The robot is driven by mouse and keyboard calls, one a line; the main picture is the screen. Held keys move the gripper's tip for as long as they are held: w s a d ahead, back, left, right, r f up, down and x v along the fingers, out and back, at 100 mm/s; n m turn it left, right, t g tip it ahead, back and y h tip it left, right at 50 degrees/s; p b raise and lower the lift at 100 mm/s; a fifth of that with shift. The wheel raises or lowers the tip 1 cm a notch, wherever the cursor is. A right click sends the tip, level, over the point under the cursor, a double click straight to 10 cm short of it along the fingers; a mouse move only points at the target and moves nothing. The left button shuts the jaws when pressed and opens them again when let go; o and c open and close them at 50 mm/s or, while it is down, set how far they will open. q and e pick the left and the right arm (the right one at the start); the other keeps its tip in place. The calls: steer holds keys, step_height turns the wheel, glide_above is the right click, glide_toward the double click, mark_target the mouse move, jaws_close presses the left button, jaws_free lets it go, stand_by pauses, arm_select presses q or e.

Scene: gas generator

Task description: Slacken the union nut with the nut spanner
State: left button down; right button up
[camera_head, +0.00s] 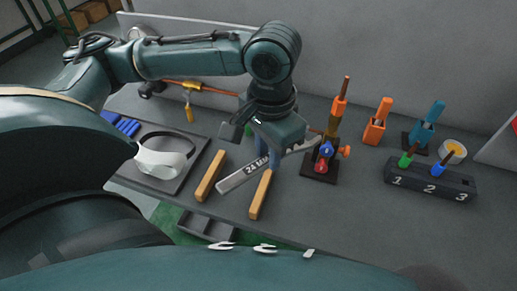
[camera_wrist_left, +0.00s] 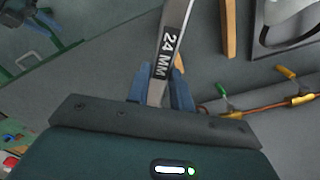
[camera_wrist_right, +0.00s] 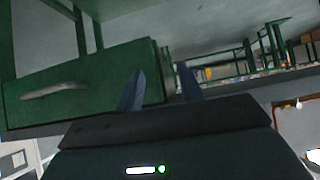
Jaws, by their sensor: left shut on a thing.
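My left gripper (camera_head: 268,158) is shut on the flat grey spanner (camera_head: 240,176), which is marked 24 MM. The left wrist view shows the spanner (camera_wrist_left: 171,45) between the blue fingers (camera_wrist_left: 163,88). In the head view the spanner slants up to the right, its far end beside the fitting (camera_head: 327,148) with blue and red parts on a dark base. I cannot tell whether they touch. The union nut is not clearly distinguishable. My right gripper (camera_wrist_right: 158,88) is open and empty in the right wrist view, facing a green drawer (camera_wrist_right: 85,85); it is outside the head view.
Two wooden bars (camera_head: 211,176) (camera_head: 260,196) lie below the spanner. White goggles (camera_head: 165,158) rest on a grey tray at left. An orange torch-like tool (camera_head: 377,122), a teal tool (camera_head: 427,124) and a numbered black holder (camera_head: 430,181) stand at right. The front right bench is clear.

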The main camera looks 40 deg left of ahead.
arm_select(q)
steer(key=shift+w+d, duration=0.25)
steer(key=shift+w, duration=0.5)
steer(key=shift+w+d, duration=0.2)
steer(key=shift+w, duration=0.5)
steer(key=shift+w+d, duration=0.25)
steer(key=shift+w, duration=0.5)
steer(key=shift+w, duration=0.1)
steer(key=shift+w+d, duration=0.25)
steer(key=shift+w, duration=0.45)
steer(key=shift+w+d, duration=0.2)
steer(key=shift+w, duration=0.5)
